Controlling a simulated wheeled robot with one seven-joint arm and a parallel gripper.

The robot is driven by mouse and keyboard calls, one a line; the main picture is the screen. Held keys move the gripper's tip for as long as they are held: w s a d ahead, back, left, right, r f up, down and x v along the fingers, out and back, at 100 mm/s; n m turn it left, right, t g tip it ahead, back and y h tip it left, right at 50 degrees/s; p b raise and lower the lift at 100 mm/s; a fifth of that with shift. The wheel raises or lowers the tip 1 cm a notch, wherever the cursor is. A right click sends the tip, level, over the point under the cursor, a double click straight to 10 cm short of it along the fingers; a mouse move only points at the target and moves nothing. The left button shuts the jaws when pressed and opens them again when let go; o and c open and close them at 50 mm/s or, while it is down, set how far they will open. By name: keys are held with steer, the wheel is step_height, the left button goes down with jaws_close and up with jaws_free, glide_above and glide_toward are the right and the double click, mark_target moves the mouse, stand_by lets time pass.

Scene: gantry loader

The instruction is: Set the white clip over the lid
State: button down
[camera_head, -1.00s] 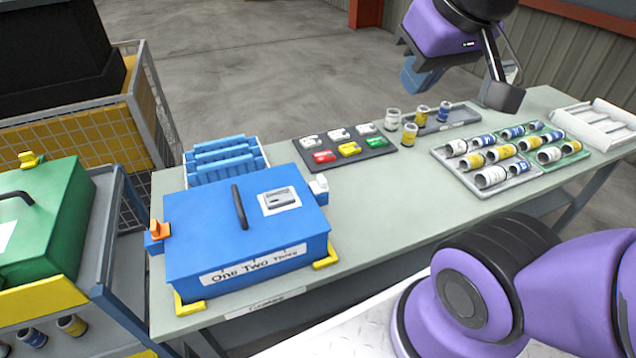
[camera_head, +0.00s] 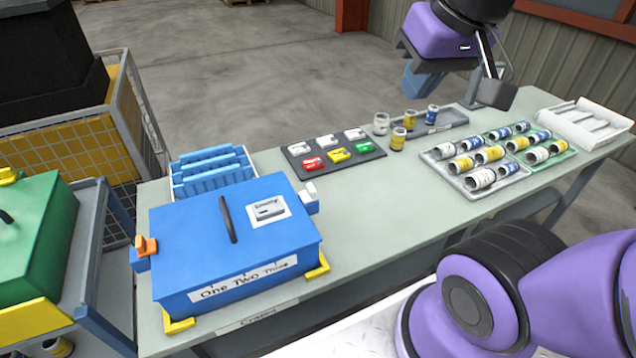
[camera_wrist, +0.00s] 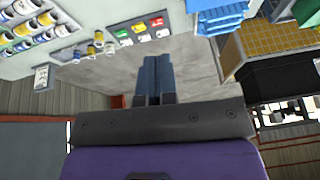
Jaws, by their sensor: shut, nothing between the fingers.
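A blue box with a closed lid (camera_head: 190,225) stands on the bench. The lid has a dark handle and a grey plate. A white clip (camera_head: 310,190) stands up at the lid's right edge, on a blue mount on the box's side; whether it touches the lid I cannot tell. An orange clip (camera_head: 146,246) sits on the left side. My gripper (camera_head: 412,92) is up beyond the bench's back edge, far to the right of the box. Its blue fingers (camera_wrist: 155,75) are together and empty in the wrist view.
A dark tray (camera_head: 333,160) holds white, red, yellow and green pieces behind the box. Blue parts stand in a rack (camera_head: 213,170). Cans, can trays (camera_head: 480,187) and a white holder (camera_head: 587,121) fill the right. Bench between box and can trays is clear.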

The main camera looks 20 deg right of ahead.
steer(key=w+d+f+m+g+y, duration=0.2)
steer(key=w+d+f+m+y, duration=0.2)
steer(key=w+f+m, duration=0.4)
steer(key=w+d+f+m+g+y, duration=0.2)
steer(key=w+d+f+m+y, duration=0.2)
steer(key=w+f+m, duration=0.5)
steer(key=w+f+y, duration=0.1)
steer(key=w+f, duration=0.4)
steer(key=f, duration=0.5)
steer(key=shift+d+g, duration=0.3)
steer(key=shift+d, duration=0.1)
glide_toward(308, 192)
step_height(308, 192, down, 4)
steer(key=a, duration=0.2)
steer(key=shift+a, duration=0.6)
